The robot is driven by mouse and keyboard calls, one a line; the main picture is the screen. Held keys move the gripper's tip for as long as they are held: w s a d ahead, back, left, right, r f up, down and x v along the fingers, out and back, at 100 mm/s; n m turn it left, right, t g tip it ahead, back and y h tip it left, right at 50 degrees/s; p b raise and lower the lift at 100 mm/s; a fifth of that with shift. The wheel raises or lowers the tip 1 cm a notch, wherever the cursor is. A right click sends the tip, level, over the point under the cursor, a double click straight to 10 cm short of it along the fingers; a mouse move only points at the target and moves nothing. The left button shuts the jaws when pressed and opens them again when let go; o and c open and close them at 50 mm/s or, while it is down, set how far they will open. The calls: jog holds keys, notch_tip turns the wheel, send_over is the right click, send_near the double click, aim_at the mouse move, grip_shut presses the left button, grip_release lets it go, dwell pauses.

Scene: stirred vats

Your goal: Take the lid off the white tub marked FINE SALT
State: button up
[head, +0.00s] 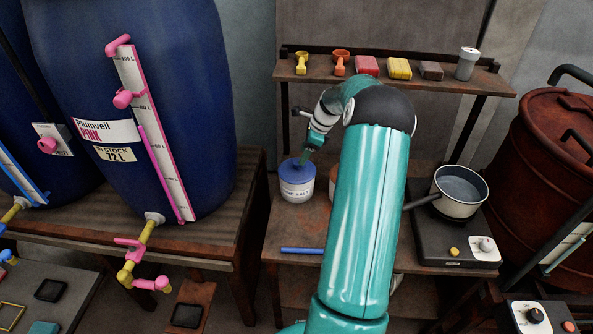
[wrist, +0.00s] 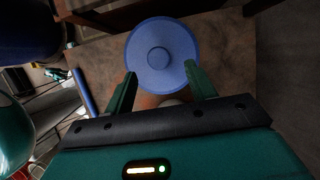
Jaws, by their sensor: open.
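The white tub (head: 297,189) marked FINE SALT stands upright on the wooden bench in the head view, left of my arm. Its blue lid (head: 291,169) is on top. The wrist view shows the round lid (wrist: 176,75) from above, with a raised knob (wrist: 158,57) at its centre. My gripper (head: 309,150) is just above the lid. In the wrist view my gripper (wrist: 162,82) is open, with its green fingers on either side of the lid's near part. The fingers hold nothing, and I cannot tell whether they touch the lid.
An orange-toned container (head: 332,182) stands close to the tub's right, partly hidden by my arm. A blue bar (head: 302,251) lies on the bench in front. A pot (head: 459,190) sits on a hotplate (head: 430,240) at right. A shelf (head: 430,82) with scoops and blocks is behind.

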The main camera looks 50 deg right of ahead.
aim_at(297, 161)
jog(key=x, duration=0.5)
jog(key=shift+w+a+f, duration=0.15)
jog(key=shift+w+a, duration=0.1)
jog(key=c, duration=1.1)
